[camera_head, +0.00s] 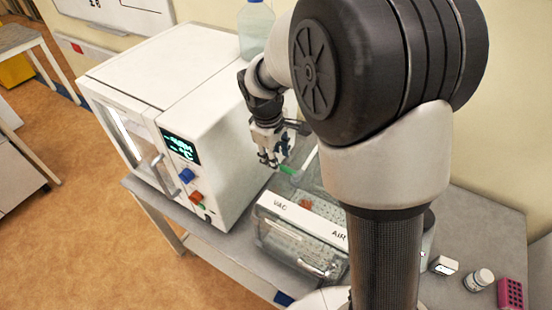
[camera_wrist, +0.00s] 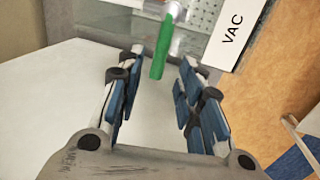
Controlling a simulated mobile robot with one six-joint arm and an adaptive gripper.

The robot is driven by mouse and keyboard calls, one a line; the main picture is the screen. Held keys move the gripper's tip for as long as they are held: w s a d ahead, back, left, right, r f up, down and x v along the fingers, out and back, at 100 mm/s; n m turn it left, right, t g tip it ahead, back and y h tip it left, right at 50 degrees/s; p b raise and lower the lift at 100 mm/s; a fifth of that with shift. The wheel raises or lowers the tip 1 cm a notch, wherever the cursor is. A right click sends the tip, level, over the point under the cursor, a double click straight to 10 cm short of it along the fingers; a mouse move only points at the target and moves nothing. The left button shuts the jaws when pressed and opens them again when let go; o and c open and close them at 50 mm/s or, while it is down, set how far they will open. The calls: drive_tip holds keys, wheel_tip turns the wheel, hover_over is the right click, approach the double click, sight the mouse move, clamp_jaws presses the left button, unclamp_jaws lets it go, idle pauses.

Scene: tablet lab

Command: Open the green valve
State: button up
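The green valve handle (camera_wrist: 162,47) is a narrow green lever on a clear fitting beside the VAC label (camera_wrist: 232,40) in the wrist view. It lies ahead of my gripper (camera_wrist: 158,75), lined up with the gap between the blue-padded fingers. My gripper is open, and nothing is held between its fingers. In the head view the green handle (camera_head: 288,170) shows just right of my gripper (camera_head: 268,161), above the clear vacuum chamber (camera_head: 290,245). I cannot tell whether the fingers touch it.
A white oven (camera_head: 205,110) with a lit display stands close left of my gripper. A red-orange handle (camera_head: 305,203) sits by the VAC and AIR panel. A clear bottle (camera_head: 256,25) stands behind. A small jar (camera_head: 480,279) and pink rack (camera_head: 511,293) are at the right.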

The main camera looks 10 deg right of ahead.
sight(283, 169)
drive_tip(key=shift+w+d+f, duration=0.15)
drive_tip(key=shift+w+f, duration=0.05)
drive_tip(key=shift+f, duration=0.8)
drive_tip(key=shift+w+d+f, duration=0.15)
drive_tip(key=shift+f, duration=0.8)
drive_tip(key=shift+c, duration=0.4)
clamp_jaws()
